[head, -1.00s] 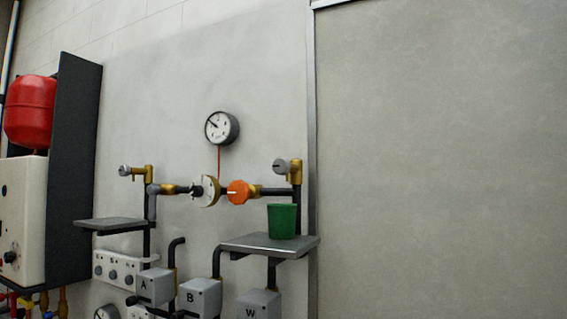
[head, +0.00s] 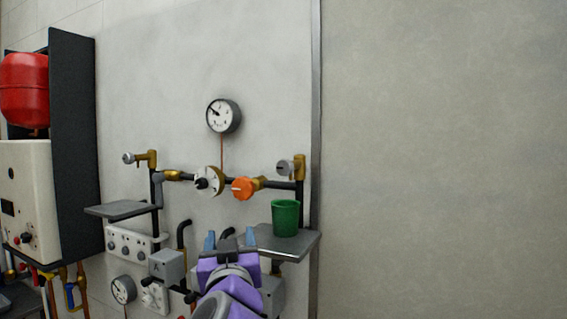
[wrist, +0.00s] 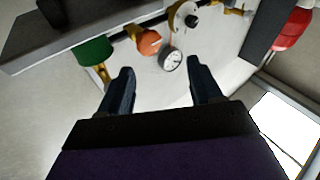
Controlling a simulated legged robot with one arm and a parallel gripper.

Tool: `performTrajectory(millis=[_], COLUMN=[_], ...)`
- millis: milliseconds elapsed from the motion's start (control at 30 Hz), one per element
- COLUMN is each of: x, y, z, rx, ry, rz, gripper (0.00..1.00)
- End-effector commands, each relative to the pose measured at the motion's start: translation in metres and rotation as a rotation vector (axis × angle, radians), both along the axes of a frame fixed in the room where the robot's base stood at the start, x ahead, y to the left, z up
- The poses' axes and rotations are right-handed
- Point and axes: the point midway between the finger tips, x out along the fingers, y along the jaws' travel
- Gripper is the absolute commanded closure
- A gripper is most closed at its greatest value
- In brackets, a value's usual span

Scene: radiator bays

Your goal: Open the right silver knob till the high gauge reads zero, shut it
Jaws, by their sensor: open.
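The right silver knob (head: 284,167) sits on a brass valve at the right end of the pipe, above the green cup (head: 285,217). The high gauge (head: 223,116) is round and white-faced, on the wall above the pipe; its needle points to the upper left, and its numbers are too small to read. My gripper (head: 231,240) is open and empty, below the pipe and left of the cup. In the wrist view, which looks upside down, my open fingers (wrist: 160,70) frame the high gauge (wrist: 170,60). The brass valve there is partly visible, its silver knob unclear.
The cup stands on the right grey shelf (head: 307,244). An orange knob (head: 243,188) and a white dial (head: 208,181) sit mid-pipe. A left silver knob (head: 128,158) is above the left shelf (head: 115,209). Grey boxes are below. The wall at right (head: 440,150) is bare.

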Motion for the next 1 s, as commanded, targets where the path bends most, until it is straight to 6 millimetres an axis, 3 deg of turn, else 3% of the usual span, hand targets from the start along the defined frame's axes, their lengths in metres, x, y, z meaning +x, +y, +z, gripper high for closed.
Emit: performTrajectory(millis=[200,400,600,767,1000], x=[-0.003,-0.017,-0.021,-0.006,0.034], y=[-0.010,-0.028,-0.038,-0.044,-0.058], z=[0.046,0.055,0.057,0.063,0.080], rx=[0.062,0.069,0.071,0.072,0.070], ry=[-0.143,-0.181,-0.185,-0.185,-0.185], rz=[-0.277,-0.496,-0.576,-0.578,-0.576], gripper=[0.36,0.36,0.36,0.36,0.36])
